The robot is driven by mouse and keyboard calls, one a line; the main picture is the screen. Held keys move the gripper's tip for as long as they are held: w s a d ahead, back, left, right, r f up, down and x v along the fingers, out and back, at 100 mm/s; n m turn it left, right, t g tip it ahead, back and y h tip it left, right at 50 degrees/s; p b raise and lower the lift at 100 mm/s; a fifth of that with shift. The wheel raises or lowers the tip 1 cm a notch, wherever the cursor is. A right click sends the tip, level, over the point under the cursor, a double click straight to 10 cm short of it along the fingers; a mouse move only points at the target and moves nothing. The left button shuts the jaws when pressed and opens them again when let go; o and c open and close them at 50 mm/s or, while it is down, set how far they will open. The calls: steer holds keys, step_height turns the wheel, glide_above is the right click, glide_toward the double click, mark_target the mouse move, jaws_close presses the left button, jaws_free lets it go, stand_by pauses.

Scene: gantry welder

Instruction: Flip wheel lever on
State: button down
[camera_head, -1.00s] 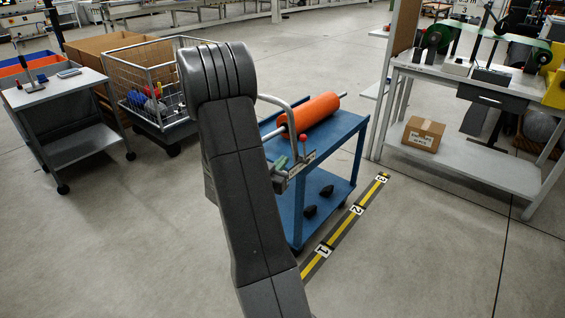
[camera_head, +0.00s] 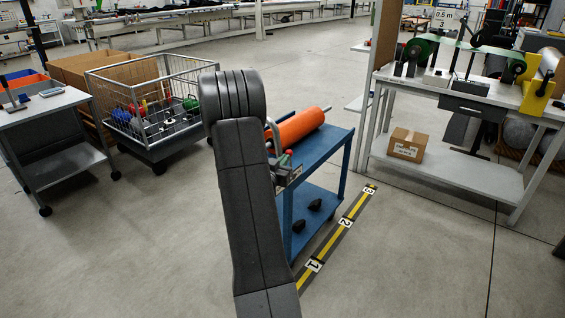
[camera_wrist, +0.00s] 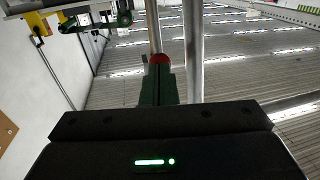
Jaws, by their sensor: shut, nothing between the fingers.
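A lever with a red knob (camera_head: 289,152) stands at the near end of a blue cart (camera_head: 325,171), beside its silver handle (camera_head: 272,131). In the wrist view the red knob (camera_wrist: 159,58) shows just beyond my fingertips, with a thin rod behind it. My gripper (camera_wrist: 159,80) has dark green fingers, closed together and empty. In the head view my gripper (camera_head: 282,161) is mostly hidden behind my arm, with its green tip close to the knob. I cannot tell whether it touches the knob. The lever's base is partly hidden.
An orange roll (camera_head: 298,128) lies on the cart top, and dark objects sit on its lower shelf. A wire basket trolley (camera_head: 150,97) stands left. A workbench (camera_head: 460,171) with a cardboard box (camera_head: 406,145) stands right. Floor beside the yellow numbered strip (camera_head: 332,242) is clear.

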mark_target(291, 151)
steer(key=shift+r, duration=0.1)
steer(key=w+r+g+p, duration=0.1)
steer(key=p, duration=0.3)
steer(key=shift+d+r, duration=0.2)
steer(key=shift+d, duration=0.2)
steer(key=w+d+g+y+p, duration=0.1)
steer(key=p, duration=0.2)
steer(key=w+d+g+y+p, duration=0.1)
steer(key=p, duration=0.3)
steer(key=shift+w+r+m+g, duration=0.3)
steer(key=shift+r+m, duration=0.1)
steer(key=shift+w+d+f+p, duration=0.15)
steer(key=shift+w+d+p, duration=0.2)
steer(key=shift+w+p, duration=0.3)
steer(key=shift+s+d, duration=0.1)
